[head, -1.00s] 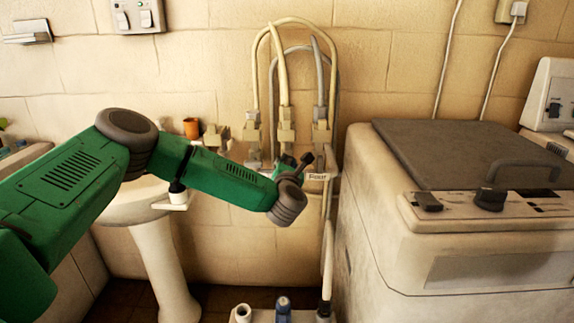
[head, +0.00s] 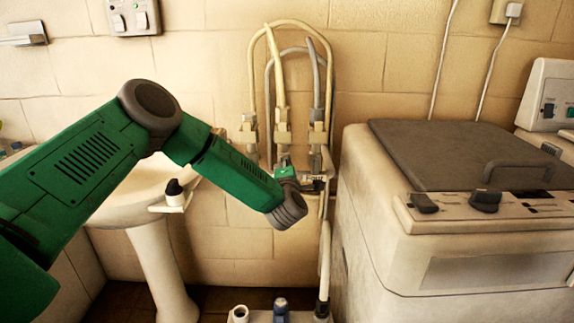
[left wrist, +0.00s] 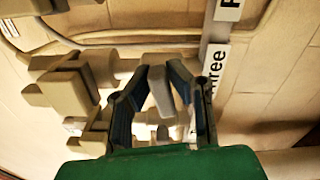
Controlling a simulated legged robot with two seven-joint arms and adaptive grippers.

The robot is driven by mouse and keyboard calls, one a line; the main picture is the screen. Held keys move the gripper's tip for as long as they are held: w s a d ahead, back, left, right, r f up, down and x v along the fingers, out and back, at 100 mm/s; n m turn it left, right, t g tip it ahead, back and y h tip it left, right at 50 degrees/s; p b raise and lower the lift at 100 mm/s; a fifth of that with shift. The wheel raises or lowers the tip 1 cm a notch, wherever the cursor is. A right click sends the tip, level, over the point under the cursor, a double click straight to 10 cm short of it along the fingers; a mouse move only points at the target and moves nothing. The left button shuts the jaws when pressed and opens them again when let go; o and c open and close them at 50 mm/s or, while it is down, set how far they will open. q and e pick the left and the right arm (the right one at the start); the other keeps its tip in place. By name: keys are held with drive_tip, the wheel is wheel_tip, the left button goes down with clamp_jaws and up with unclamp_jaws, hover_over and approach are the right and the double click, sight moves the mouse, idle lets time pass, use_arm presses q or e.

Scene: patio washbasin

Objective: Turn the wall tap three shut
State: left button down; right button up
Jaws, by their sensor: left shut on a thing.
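The handle of wall tap three (left wrist: 160,92) is a pale, flat lever in the left wrist view, tilted slightly. A white label (left wrist: 216,65), partly hidden and reading "hree", stands beside it. My left gripper (left wrist: 162,74) has its dark fingers on both sides of the lever and is shut on it. In the head view my left gripper (head: 300,177) is at the row of wall taps below the hoses, mostly hidden by my green wrist. The tap bodies behind are largely hidden. My right gripper is not in view.
Pale hoses (head: 279,70) rise from the wall fittings above the taps. A washing machine (head: 455,245) with a dark lid stands close on the right. A pedestal basin (head: 150,203) is behind my left arm.

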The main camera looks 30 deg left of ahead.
use_arm(q)
drive_tip(key=shift+d+f+m, duration=0.1)
drive_tip(key=shift+f+m, duration=0.05)
drive_tip(key=shift+m, duration=0.95)
drive_tip(key=shift+f+m, duration=0.25)
drive_tip(key=shift+m, duration=0.05)
drive_tip(key=c, duration=1.5)
unclamp_jaws()
drive_tip(key=shift+r, duration=0.1)
drive_tip(key=shift+s, duration=0.15)
drive_tip(key=v, duration=1.1)
drive_tip(key=shift+s+d, duration=0.15)
drive_tip(key=shift+s, duration=0.15)
